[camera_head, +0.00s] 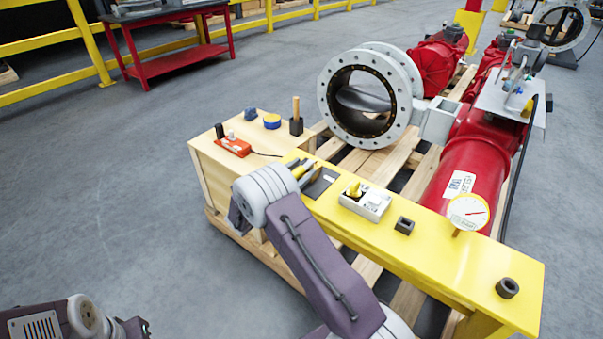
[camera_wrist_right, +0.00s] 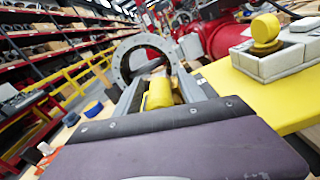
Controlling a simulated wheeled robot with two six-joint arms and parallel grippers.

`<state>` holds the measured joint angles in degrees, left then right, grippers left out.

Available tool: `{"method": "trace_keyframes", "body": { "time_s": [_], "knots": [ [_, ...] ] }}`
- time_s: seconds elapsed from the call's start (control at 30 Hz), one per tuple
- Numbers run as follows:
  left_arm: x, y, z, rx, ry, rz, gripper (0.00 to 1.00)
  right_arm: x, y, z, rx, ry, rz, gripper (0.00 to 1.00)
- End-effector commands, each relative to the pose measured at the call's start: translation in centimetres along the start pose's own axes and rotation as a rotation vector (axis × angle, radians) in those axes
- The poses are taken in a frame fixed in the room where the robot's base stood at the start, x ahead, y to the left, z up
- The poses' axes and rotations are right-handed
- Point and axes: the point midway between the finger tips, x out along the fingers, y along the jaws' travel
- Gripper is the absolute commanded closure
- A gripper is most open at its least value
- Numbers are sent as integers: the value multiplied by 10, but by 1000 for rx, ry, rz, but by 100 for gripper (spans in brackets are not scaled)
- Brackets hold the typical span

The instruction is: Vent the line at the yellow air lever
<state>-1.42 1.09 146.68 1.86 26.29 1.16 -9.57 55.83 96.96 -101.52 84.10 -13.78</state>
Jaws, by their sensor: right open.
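A pale grey block (camera_head: 365,201) with a yellow knob-like handle (camera_head: 355,190) sits on the yellow bench. In the right wrist view the handle (camera_wrist_right: 266,28) is at the upper right. My right gripper (camera_head: 308,172) is over the bench's left end, left of the block and apart from it. It is open. A yellow rounded piece (camera_wrist_right: 158,94) shows between its fingers in the wrist view; I cannot tell whether they touch it. A small yellow part (camera_head: 527,106) also shows on the actuator's panel. I cannot tell which yellow part is the air lever.
A black square socket (camera_head: 404,225) and a gauge (camera_head: 468,212) are right of the block. Behind are a flanged valve (camera_head: 366,98) and red cylinder (camera_head: 470,165).

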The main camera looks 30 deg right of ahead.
Motion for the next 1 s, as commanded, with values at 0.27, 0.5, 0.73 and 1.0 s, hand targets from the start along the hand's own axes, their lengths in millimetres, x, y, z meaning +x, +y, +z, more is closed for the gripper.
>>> {"method": "trace_keyframes", "body": {
  "time_s": [0.27, 0.5, 0.73, 1.0],
  "knots": [
    [0, 0, 0, 0, 0, 0, 64, 2, 0, 1, 0, 0, 0, 58],
    [0, 0, 0, 0, 0, 0, 64, 2, 0, 1, 0, 0, 0, 100],
    [0, 0, 0, 0, 0, 0, 64, 2, 0, 1, 0, 0, 0, 100],
    [0, 0, 0, 0, 0, 0, 64, 2, 0, 0, 0, 0, 0, 100]
  ]
}}
